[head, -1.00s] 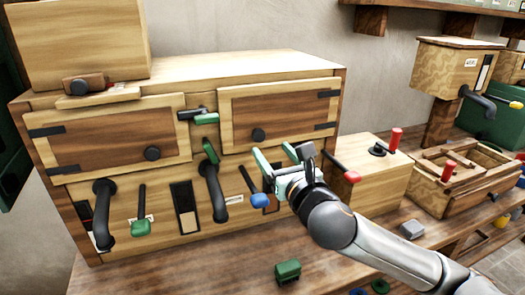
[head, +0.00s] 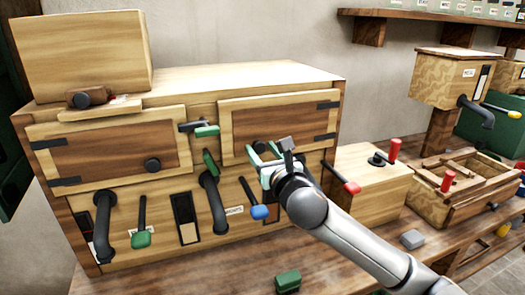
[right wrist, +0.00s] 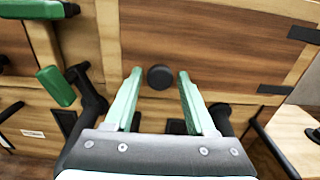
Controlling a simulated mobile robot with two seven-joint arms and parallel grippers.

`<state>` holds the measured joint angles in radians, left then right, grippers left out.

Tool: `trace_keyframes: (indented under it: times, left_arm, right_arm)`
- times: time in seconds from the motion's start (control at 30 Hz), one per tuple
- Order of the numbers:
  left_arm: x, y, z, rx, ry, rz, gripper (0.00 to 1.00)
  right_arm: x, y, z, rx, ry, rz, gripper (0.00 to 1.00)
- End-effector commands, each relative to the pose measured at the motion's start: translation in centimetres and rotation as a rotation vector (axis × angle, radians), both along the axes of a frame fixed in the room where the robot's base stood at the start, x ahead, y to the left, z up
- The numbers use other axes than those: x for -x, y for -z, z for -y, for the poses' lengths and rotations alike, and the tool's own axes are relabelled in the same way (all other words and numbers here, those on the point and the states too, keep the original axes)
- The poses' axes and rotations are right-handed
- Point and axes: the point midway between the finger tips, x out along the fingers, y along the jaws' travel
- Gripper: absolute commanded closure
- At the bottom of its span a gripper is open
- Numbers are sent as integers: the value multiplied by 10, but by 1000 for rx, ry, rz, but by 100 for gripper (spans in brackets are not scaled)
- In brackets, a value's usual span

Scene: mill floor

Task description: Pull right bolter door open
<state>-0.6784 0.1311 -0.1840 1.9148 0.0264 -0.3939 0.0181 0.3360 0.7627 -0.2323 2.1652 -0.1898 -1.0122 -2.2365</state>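The right bolter door (head: 285,122) is a dark wood panel in a pale frame, with black hinges on its right side. It looks closed. Its round black knob (right wrist: 160,77) shows in the right wrist view between and just beyond the fingertips. My right gripper (head: 261,151) is open in front of the knob, with one pale green finger on each side. I cannot tell whether the fingers touch the knob. A green-handled latch (head: 206,131) sits between the two doors. My left gripper is not in view.
The left door (head: 110,150) with its own knob (head: 152,165) is closed. Black spouts (head: 214,203) and coloured levers (head: 259,211) stick out below. A red-handled lever (head: 351,187) is close right of my gripper. A green block (head: 288,282) lies on the bench.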

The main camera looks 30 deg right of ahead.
Motion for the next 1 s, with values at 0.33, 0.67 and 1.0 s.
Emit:
trace_keyframes:
  times: [0.33,0.67,1.0]
  left_arm:
    - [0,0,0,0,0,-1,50]
    - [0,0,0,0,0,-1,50]
    - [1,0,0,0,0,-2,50]
  right_arm:
    - [0,0,0,0,0,0,85]
    - [0,0,0,0,0,0,100]
    - [0,0,0,0,0,0,100]
